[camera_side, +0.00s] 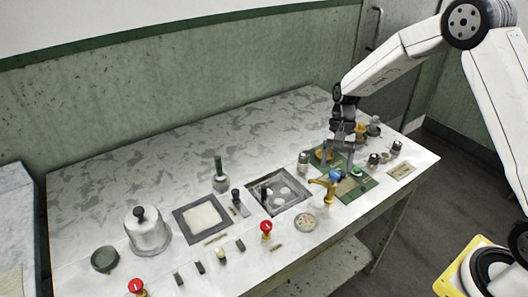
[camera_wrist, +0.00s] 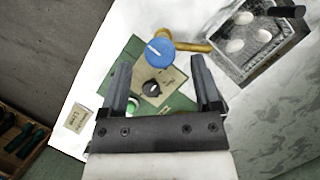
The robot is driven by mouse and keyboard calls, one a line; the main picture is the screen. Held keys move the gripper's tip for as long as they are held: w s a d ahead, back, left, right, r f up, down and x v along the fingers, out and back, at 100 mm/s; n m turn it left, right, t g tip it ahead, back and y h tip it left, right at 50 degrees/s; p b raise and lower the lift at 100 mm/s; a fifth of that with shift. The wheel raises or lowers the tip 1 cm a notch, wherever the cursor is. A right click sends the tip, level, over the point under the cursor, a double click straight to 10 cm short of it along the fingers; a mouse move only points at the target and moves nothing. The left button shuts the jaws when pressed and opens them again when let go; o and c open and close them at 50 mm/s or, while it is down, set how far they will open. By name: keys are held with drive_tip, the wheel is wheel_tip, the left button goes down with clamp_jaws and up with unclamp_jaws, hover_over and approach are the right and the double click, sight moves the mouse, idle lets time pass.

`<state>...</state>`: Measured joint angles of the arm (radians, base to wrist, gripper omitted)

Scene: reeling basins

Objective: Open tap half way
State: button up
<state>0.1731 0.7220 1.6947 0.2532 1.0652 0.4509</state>
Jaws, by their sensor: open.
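The tap is brass with a round blue knob, near the front right of the table in the side view (camera_side: 332,180). In the wrist view the blue knob (camera_wrist: 160,53) shows a pale pointer line, and the brass spout (camera_wrist: 194,46) runs right towards the basin. My gripper (camera_side: 337,164) is over the green panel, close above and behind the tap. In the wrist view my gripper (camera_wrist: 160,68) is open and empty, with the blue knob just beyond the fingertips, between their lines. I cannot tell whether either finger touches it.
A square basin (camera_side: 253,190) with white cocoons lies left of the tap. The green panel (camera_wrist: 180,101) carries a black dial (camera_wrist: 151,88) and a green button (camera_side: 357,171). Metal and brass fittings stand around the panel. A red-topped valve (camera_side: 266,228) stands at the front. The table's back left is clear.

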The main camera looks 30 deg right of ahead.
drive_tip(key=shift+x, duration=1)
clamp_jaws()
drive_tip(key=shift+n, duration=0.4)
drive_tip(key=n+h, duration=0.1)
drive_tip(key=n, duration=0.2)
drive_tip(key=shift+w+a+g, duration=0.1)
drive_tip(key=shift+a+g, duration=0.05)
drive_tip(key=shift+g, duration=0.25)
drive_tip(key=n+h, duration=0.2)
drive_tip(key=n, duration=0.3)
drive_tip(key=shift+a, duration=0.1)
